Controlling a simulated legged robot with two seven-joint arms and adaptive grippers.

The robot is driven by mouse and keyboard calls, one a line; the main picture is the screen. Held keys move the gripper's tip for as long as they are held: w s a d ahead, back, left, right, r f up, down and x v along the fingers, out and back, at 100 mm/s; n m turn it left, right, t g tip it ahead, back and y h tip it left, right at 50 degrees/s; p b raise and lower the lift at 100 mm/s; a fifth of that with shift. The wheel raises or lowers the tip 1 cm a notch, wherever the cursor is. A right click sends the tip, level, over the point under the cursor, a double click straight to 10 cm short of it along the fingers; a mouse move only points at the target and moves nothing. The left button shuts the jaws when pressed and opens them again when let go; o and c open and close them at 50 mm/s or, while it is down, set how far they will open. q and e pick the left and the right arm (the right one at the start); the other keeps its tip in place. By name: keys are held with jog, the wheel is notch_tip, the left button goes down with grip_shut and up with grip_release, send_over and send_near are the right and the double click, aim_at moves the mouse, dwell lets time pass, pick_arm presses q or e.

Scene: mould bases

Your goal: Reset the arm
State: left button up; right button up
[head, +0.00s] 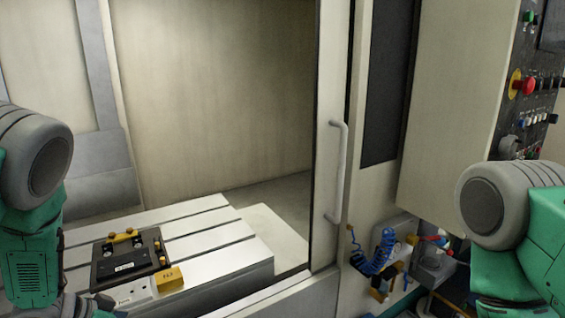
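My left arm (35,215) comes in at the left edge, green with a grey joint. Its lower part runs out of the frame near the bottom left, and its gripper does not show. My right arm (510,235) stands at the right edge, also green with a grey joint, and its gripper does not show either. A dark mould base (128,268) with yellow parts on top lies on the slotted machine table (215,250), to the right of my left arm.
A yellow block (170,279) sits beside the mould base. The machine door has a vertical handle (338,170). A blue coiled hose (375,258) hangs by the door. A control panel with a red button (526,86) is at upper right. The machine's inside is open.

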pick_arm(q)
jog(key=s+d+f+n+y, duration=0.2)
jog(key=s+f+n, duration=0.1)
jog(key=s+f, duration=0.45)
jog(key=s+d+f+n+g+y, duration=0.1)
jog(key=s+n+g+y, duration=0.15)
jog(key=s, duration=1.05)
jog(key=s+d+f+n+g+y, duration=0.1)
jog(key=s+f+n+g, duration=0.15)
jog(key=s, duration=1.15)
jog(key=w+f+m+b, duration=0.1)
jog(key=w+f+b, duration=0.2)
jog(key=f+b, duration=1)
jog(key=shift+w+d+m+b, duration=0.15)
jog(key=shift+w+m+b, duration=0.2)
jog(key=shift+b, duration=0.3)
pick_arm(e)
notch_tip(320, 180, down, 14)
jog(key=a, duration=0.1)
pick_arm(q)
jog(key=shift+d+r, duration=0.1)
jog(key=shift+d, duration=0.1)
pick_arm(e)
jog(key=shift+d+f, duration=0.1)
jog(key=shift+d, duration=0.1)
pick_arm(q)
jog(key=shift+a, duration=0.15)
pick_arm(e)
jog(key=shift+a, duration=0.15)
